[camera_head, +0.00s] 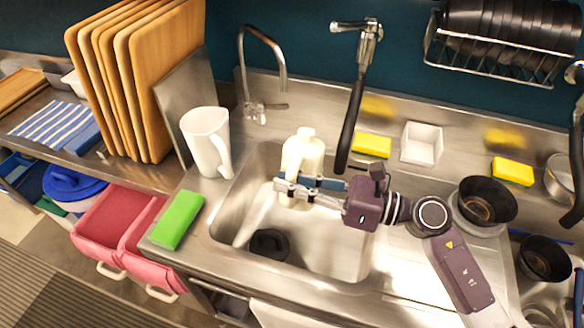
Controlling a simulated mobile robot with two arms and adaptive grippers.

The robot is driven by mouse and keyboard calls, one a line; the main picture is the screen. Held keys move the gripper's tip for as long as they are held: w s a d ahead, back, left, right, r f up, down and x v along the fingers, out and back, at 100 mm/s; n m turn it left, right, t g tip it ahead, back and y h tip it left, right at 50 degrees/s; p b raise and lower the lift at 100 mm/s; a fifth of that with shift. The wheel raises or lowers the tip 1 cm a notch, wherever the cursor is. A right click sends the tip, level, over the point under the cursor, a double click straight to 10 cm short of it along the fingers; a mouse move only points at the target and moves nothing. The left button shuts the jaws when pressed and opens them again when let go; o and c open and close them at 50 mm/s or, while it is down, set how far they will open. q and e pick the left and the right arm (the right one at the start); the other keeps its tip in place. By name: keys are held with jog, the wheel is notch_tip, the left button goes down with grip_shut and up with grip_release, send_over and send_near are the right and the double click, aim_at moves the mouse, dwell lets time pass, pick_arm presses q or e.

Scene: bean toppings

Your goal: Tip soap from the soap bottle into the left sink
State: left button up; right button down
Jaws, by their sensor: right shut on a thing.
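The soap bottle (303,152) is a cream-white bottle with a short neck. It looks upright over the back part of the left sink (328,240), a steel basin. My right gripper (290,187) comes in from the right and is shut on the bottle's lower part, with its fingers across the front. The fingers hide part of the bottle. Whether the bottle's base touches the sink cannot be told. My left gripper is not in view.
A dark round drain or cup (269,245) lies in the sink. A faucet (262,75) and a black-handled sprayer (352,100) stand behind. A white pitcher (203,140) and green sponge (177,219) are at left. Yellow sponges (372,145) and black bowls (487,198) are at right.

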jog(key=m+p, duration=0.1)
jog(key=p, duration=0.1)
jog(key=s+m+p, duration=0.1)
jog(key=shift+s+a+r+m+p, duration=0.1)
jog(key=shift+s+a+m+p, duration=0.1)
jog(key=shift+m+p, duration=0.2)
jog(key=m+p, duration=0.2)
jog(key=w+m+p, duration=0.1)
jog(key=m+p, duration=0.1)
jog(key=m, duration=0.1)
jog(key=shift+d+m+p, duration=0.15)
jog(key=shift+m+p, duration=0.15)
pick_arm(q)
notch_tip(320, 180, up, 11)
jog(key=p, duration=0.1)
jog(key=shift+p, duration=0.4)
pick_arm(e)
jog(key=shift+w+f+m, duration=0.15)
jog(key=shift+f+m, duration=0.05)
jog(key=shift+m, duration=1.3)
